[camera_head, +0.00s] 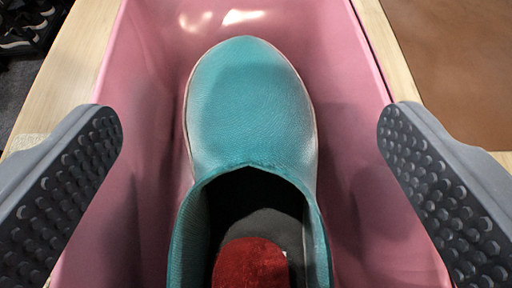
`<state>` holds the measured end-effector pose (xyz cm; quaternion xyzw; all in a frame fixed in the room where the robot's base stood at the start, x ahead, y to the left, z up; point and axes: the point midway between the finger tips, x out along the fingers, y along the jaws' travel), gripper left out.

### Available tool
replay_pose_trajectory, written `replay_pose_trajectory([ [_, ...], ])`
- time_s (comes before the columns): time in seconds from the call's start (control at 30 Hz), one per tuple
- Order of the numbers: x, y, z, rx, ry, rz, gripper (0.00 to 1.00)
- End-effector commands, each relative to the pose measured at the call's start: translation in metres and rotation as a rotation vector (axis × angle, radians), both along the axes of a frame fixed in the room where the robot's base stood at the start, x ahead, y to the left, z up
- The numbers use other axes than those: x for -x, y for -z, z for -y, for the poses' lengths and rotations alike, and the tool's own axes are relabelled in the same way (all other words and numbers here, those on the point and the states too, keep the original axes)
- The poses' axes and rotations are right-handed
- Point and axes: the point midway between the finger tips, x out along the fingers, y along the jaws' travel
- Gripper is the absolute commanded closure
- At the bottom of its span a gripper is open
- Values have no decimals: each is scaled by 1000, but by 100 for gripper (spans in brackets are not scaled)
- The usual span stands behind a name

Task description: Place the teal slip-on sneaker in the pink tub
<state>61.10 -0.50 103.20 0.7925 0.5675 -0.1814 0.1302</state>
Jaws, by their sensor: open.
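The teal slip-on sneaker (250,110) lies in the pink tub (345,130), toe toward the top of the picture. Its dark opening shows a red patch on the insole, and its heel is cut off by the lower edge. The pink tub's walls rise on both sides of the sneaker; its near end is out of view. My gripper (250,150) is open and empty, with one grey studded finger on each side. Both fingers are well apart from the sneaker, over or near the tub's side rims.
The tub stands on a light wooden surface (75,60). A brown flat area (455,60) lies at the upper right. Dark shoes (28,25) show at the upper left on a dark floor. Clear tub floor shows beyond the toe.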

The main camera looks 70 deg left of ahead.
Motion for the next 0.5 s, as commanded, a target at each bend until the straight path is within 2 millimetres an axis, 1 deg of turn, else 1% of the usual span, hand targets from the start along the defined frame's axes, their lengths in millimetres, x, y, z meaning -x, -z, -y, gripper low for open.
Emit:
replay_pose_trajectory([
  [0.17, -1, -10, 0, 2, 1, 2, 14],
  [0.2, 0, -14, 4, 2, 3, 3, 14],
  [0.5, 18, -39, 55, 2, 5, 3, 14],
])
